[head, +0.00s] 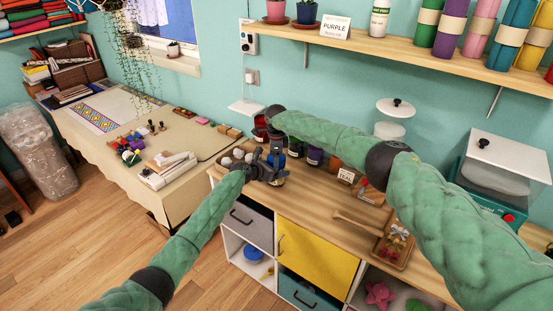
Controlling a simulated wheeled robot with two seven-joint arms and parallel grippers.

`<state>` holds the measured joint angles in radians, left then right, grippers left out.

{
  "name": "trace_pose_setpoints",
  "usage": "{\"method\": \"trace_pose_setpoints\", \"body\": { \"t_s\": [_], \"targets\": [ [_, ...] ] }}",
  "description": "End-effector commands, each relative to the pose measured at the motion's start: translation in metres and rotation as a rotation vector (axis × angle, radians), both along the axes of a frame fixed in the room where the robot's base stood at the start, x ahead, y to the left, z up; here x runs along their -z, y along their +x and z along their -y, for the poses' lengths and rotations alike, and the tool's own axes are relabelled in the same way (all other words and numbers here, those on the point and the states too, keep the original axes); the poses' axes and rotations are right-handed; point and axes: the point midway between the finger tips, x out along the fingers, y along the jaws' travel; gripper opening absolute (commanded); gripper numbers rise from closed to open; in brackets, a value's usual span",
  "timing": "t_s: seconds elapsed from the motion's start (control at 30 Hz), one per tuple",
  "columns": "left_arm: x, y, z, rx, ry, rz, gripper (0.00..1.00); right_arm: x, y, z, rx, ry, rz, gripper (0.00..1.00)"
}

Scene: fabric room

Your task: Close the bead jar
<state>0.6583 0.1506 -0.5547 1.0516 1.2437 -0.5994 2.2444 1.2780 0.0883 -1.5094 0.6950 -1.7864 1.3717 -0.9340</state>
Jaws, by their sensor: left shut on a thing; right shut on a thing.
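A small jar (279,182), which I take to be the bead jar, stands at the back left of the wooden counter, mostly hidden by my grippers. Its lower part shows a yellowish band. My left gripper (265,172) comes in from the left and is shut at the jar's side. My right gripper (276,155) reaches down from above and is shut at the jar's top, seemingly on its lid. The lid itself is too small and covered to make out, so I cannot tell how it sits.
Several dark jars (315,155) line the wall behind, near a red jar (259,127). White balls (236,157) lie left of my grippers. A small label sign (346,175), wooden tray (393,246) and green machine (497,175) are to the right. A shelf (400,47) overhangs the counter.

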Motion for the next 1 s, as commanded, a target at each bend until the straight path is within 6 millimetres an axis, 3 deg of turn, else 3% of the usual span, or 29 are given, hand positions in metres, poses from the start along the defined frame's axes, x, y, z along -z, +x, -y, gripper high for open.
{"method": "trace_pose_setpoints", "body": {
  "t_s": [0.03, 0.07, 0.17, 0.47, 0.83, 1.0],
  "targets": [
    [0.000, -0.001, 0.001, 0.002, 0.000, 0.000, 0.09, -0.001, 0.001, 0.000, 0.000, 0.001, 0.002, 0.40],
    [0.000, -0.001, 0.001, 0.002, -0.001, -0.001, 0.09, -0.001, 0.001, 0.000, 0.000, 0.001, 0.002, 0.71],
    [0.000, -0.001, 0.001, 0.002, -0.001, -0.001, 0.09, -0.001, 0.000, 0.000, -0.001, 0.000, 0.001, 0.89],
    [0.000, 0.000, 0.000, -0.001, 0.000, 0.000, 0.09, -0.002, -0.001, -0.002, -0.004, 0.001, -0.001, 0.89],
    [0.002, -0.001, 0.001, 0.001, 0.001, -0.002, 0.09, -0.040, 0.000, -0.004, -0.006, 0.003, 0.001, 0.89],
    [0.001, -0.001, 0.000, 0.001, 0.001, -0.002, 0.09, -0.046, 0.000, -0.002, -0.004, 0.001, 0.000, 0.89]
  ]
}}
